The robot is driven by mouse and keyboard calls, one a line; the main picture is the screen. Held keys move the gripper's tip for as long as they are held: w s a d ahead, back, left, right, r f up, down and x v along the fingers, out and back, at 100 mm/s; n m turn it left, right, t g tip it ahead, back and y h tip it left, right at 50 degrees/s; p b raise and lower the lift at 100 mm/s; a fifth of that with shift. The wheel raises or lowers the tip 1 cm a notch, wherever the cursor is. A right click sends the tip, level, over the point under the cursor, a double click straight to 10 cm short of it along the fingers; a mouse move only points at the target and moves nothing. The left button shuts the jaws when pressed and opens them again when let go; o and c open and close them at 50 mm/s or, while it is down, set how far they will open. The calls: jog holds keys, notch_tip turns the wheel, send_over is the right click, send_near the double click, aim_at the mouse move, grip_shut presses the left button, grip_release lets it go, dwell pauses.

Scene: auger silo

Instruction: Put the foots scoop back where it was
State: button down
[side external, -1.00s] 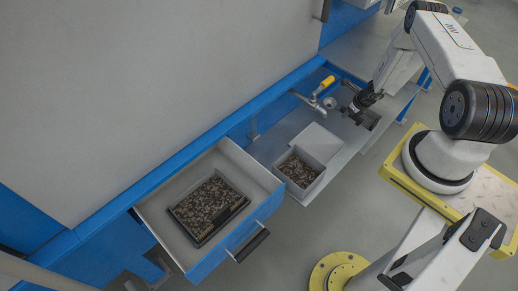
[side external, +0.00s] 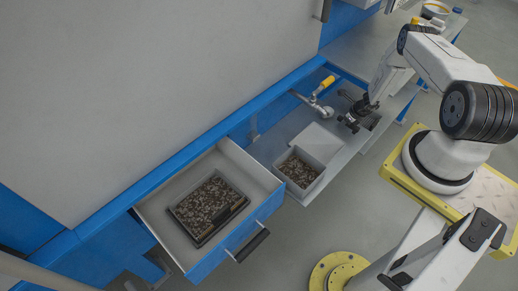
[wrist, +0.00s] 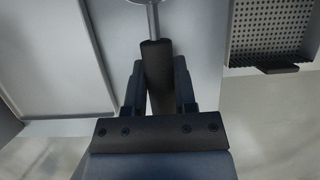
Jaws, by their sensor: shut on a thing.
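My gripper (side external: 350,122) is shut on the dark handle of the foots scoop (wrist: 155,65), over the metal shelf. In the wrist view the handle lies between both fingers (wrist: 158,88). A thin metal shaft runs forward from it to a round bowl, cut off by the top edge. In the side view a small pale round shape near the tap, likely the bowl (side external: 327,113), lies left of my gripper. The height of the scoop above the shelf is unclear.
A dark perforated tray (wrist: 270,30) is right of the scoop. On the shelf are a pale flat plate (side external: 315,139) and a grain-filled box (side external: 300,171). A yellow-handled tap (side external: 312,100) is behind. An open drawer (side external: 240,166) holds a dark grain tray (side external: 208,208).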

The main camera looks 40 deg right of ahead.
jog(key=shift+f, duration=0.6)
dwell(0.6)
jog(key=shift+c, duration=1.7)
grip_release()
jog(key=shift+r, duration=0.1)
jog(key=shift+v, duration=3.8)
jog(key=shift+s, duration=0.1)
